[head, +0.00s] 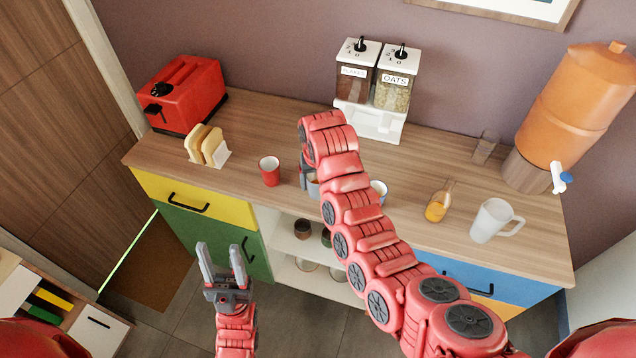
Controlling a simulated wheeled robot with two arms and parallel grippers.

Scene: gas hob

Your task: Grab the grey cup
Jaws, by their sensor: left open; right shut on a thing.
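The grey cup (313,187) stands near the counter's front edge, mostly hidden behind my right arm. My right gripper (305,181) reaches down to it and is shut on it; the fingertips are partly hidden by the arm. I cannot tell whether the cup touches the counter. My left gripper (218,264) is open and empty, in front of the cabinet and below counter height, fingers pointing up in the picture.
On the wooden counter (265,130) are a red cup (269,171), a light cup (379,190) partly behind my arm, a toast rack (207,146), red toaster (185,94), cereal dispenser (372,118), juice bottle (438,205), frosted pitcher (491,219), glass (486,147) and orange drink dispenser (575,105).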

